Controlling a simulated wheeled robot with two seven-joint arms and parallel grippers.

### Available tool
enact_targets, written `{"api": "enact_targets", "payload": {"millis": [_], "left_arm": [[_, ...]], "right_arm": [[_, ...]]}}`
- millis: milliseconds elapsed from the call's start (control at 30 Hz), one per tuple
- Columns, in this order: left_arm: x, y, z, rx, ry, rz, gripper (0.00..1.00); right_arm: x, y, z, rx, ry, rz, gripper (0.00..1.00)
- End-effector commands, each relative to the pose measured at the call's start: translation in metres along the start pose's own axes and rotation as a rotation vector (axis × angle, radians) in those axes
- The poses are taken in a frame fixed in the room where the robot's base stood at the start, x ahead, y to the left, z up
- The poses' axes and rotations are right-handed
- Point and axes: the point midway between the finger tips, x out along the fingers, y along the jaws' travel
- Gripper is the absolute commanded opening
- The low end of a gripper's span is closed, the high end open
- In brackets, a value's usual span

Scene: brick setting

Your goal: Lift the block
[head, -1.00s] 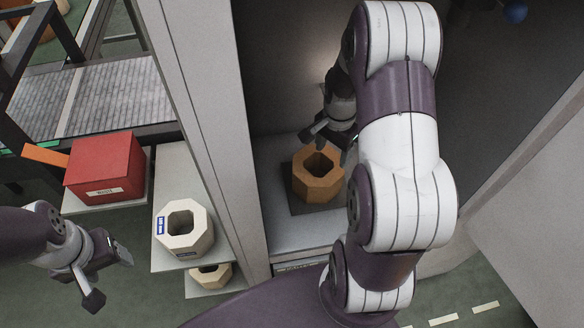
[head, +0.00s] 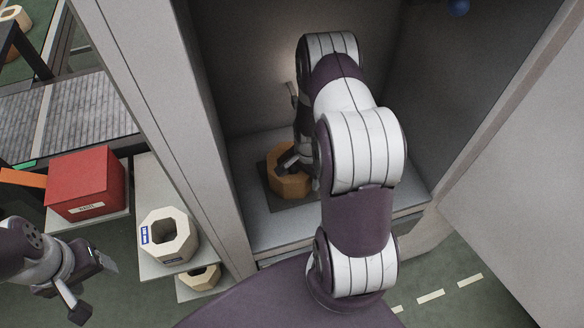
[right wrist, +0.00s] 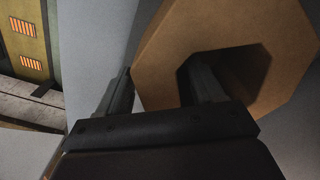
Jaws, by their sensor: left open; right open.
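The block is an orange-brown octagonal brick (head: 287,186) with a hole through its middle, standing on a dark square plate (head: 297,207) inside the grey cabinet. In the right wrist view the brick (right wrist: 215,28) fills the upper right. My right gripper (head: 291,158) is open at the brick. In the right wrist view one finger of my right gripper (right wrist: 160,90) reaches into the hole and the other is outside the left wall, so the wall lies between them. My right arm hides part of the brick in the head view. My left gripper (head: 97,285) is open and empty at the lower left.
The cabinet wall (head: 160,110) stands left of my right arm. Outside it are a pale octagonal brick (head: 168,236) on a shelf, another pale brick (head: 200,277) lower down, and a red box (head: 84,183). A grey panel (head: 520,165) stands at the right.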

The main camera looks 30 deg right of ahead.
Motion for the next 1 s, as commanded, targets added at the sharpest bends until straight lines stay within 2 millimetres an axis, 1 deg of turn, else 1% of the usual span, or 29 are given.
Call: {"api": "enact_targets", "payload": {"millis": [33, 67, 100, 167, 200, 267, 1000], "left_arm": [[0.0004, 0.0000, 0.0001, 0.000, 0.000, 0.000, 0.62], [0.0004, 0.0000, 0.0001, 0.000, 0.000, 0.000, 0.62], [0.0004, 0.0000, 0.0001, 0.000, 0.000, 0.000, 0.62], [0.0004, 0.0000, 0.0001, 0.000, 0.000, 0.000, 0.62], [0.0004, 0.0000, 0.0001, 0.000, 0.000, 0.000, 0.62], [0.0004, 0.0000, 0.0001, 0.000, 0.000, 0.000, 0.62], [0.0002, 0.0000, 0.0000, 0.000, 0.000, 0.000, 0.62]], "right_arm": [[0.0001, 0.0000, 0.0000, 0.000, 0.000, 0.000, 0.67], [0.0001, 0.0000, 0.0000, 0.000, 0.000, 0.000, 0.64], [0.0000, 0.0000, 0.0000, 0.000, 0.000, 0.000, 0.51], [-0.0001, 0.0000, 0.0000, 0.000, 0.000, 0.000, 0.31], [-0.0001, 0.0000, 0.0000, 0.000, 0.000, 0.000, 0.18], [-0.0002, -0.0001, -0.0001, 0.000, 0.000, 0.000, 0.00], [-0.0010, -0.0006, -0.0006, 0.001, 0.001, -0.001, 0.00]]}}
